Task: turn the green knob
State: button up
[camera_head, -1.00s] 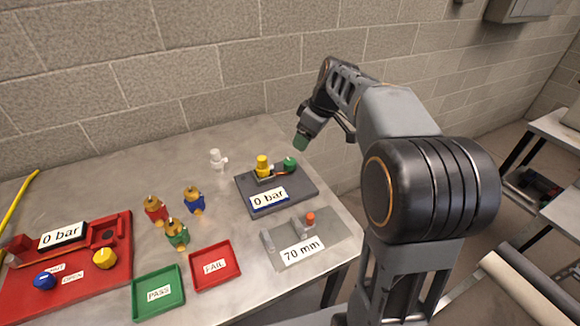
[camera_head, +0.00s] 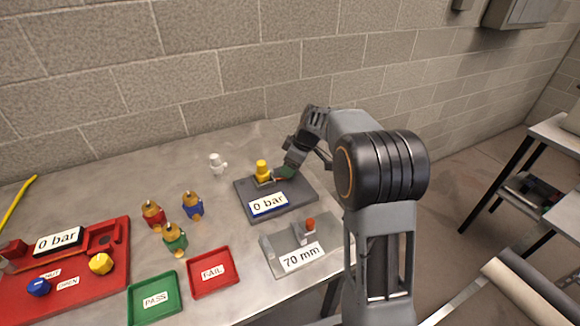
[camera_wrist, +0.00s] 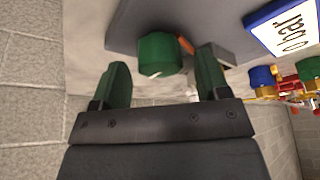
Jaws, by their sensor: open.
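The green knob (camera_wrist: 158,54) is in the wrist view, with a small white mark at its lower edge. It sits on the dark grey plate (camera_head: 262,209) that bears the "0 bar" label and a yellow part (camera_head: 262,169). My gripper (camera_wrist: 165,85) is open, its two green fingers apart on either side of the knob's near end, with the knob just beyond or between the tips; contact cannot be told. In the head view my gripper (camera_head: 283,173) is low at the plate's right back and hides most of the knob.
A white fitting (camera_head: 217,164) stands left of the plate. A grey "70 mm" gauge plate (camera_head: 328,248) lies in front. Red, blue and green fittings (camera_head: 175,238), PASS and FAIL trays (camera_head: 154,300) and a red test stand (camera_head: 118,245) are left. The block wall is close behind.

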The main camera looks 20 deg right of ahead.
jog(key=shift+w+a+f, duration=0.15)
jog(key=shift+a+f, duration=0.1)
jog(key=shift+f, duration=0.4)
jog(key=shift+d, duration=0.1)
jog(key=c, duration=0.9)
jog(key=shift+c, duration=0.2)
